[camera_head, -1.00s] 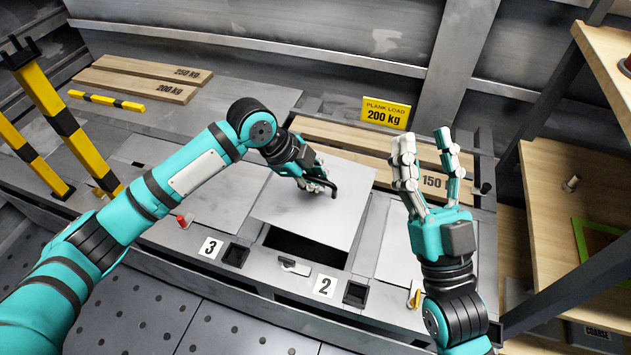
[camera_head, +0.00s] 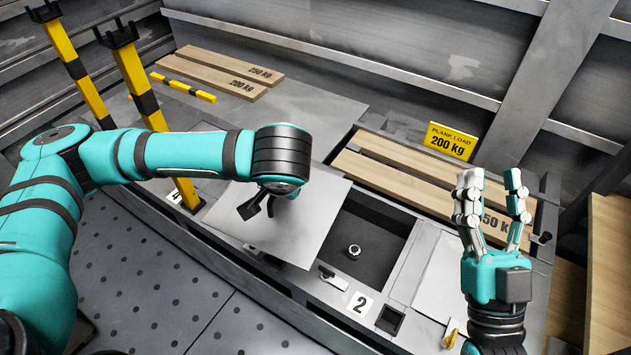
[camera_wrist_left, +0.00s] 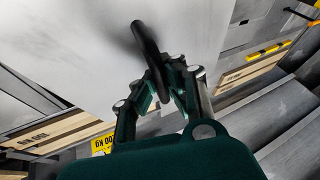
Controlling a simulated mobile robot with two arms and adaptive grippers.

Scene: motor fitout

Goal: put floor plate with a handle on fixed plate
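The floor plate (camera_head: 315,220) is a grey square sheet with a black handle (camera_head: 252,204). It is tilted above the bench, left of an open compartment (camera_head: 390,242). My left gripper (camera_wrist_left: 165,88) has its fingers closed around the handle (camera_wrist_left: 150,60) in the left wrist view; in the head view my arm mostly hides it. A flat grey plate (camera_head: 440,285) lies right of the opening. Another plate is largely hidden under the held one; I cannot tell which is the fixed plate. My right gripper (camera_head: 492,185) is open and empty, fingers pointing up.
Wooden planks (camera_head: 400,185) and a yellow load sign (camera_head: 451,141) are behind the opening. A round metal fitting (camera_head: 354,251) sits inside it. Label 2 (camera_head: 359,304) is at the front. Yellow-black posts (camera_head: 140,80) stand at the left.

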